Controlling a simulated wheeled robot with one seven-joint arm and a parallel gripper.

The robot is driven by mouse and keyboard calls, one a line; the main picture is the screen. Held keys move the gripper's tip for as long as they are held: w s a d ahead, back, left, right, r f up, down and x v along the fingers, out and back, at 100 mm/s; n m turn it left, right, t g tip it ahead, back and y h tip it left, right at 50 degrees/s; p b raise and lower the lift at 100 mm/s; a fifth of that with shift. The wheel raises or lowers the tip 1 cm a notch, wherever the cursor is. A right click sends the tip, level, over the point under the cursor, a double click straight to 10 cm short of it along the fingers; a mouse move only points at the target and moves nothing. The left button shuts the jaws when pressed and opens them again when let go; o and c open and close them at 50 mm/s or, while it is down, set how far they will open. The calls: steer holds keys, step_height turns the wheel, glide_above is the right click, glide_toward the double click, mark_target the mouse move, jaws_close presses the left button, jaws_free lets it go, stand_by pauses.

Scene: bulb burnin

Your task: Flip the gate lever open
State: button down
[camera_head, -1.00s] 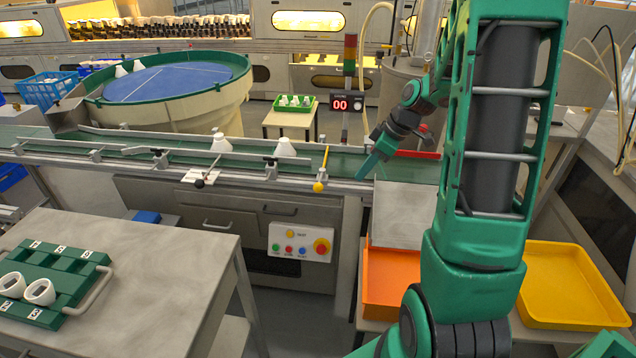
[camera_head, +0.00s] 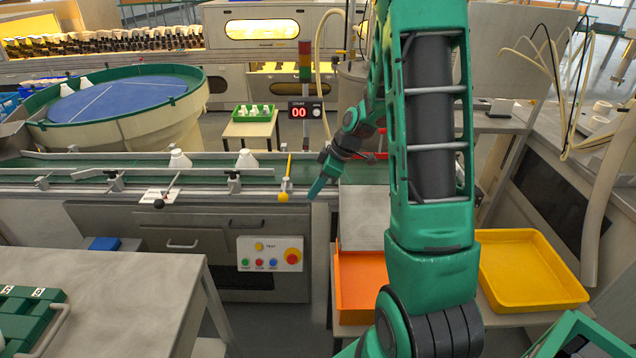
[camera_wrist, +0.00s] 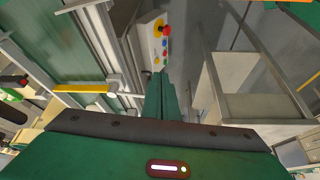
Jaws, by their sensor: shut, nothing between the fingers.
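A yellow bar with a yellow ball end (camera_head: 284,196) stands at the conveyor's near rail, pointing across the belt. In the wrist view the yellow bar (camera_wrist: 80,88) lies over the green belt, left of my fingers. A second lever with a black knob (camera_head: 159,203) sits further left by a white label. I cannot tell for certain which one is the gate lever. My gripper (camera_head: 316,188) is shut and empty, just right of the yellow ball and apart from it, tilted downward. Its fingers (camera_wrist: 160,95) also show in the wrist view.
White bulb-like pieces (camera_head: 246,159) stand on the green conveyor (camera_head: 125,175). A button panel (camera_head: 270,254) is below the rail. An orange tray (camera_head: 360,290) and a yellow tray (camera_head: 530,270) are at the right. A grey table (camera_head: 130,300) stands front left.

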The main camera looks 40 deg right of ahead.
steer(key=w+a+f, duration=0.2)
steer(key=w+a, duration=0.2)
steer(key=shift+f, duration=0.35)
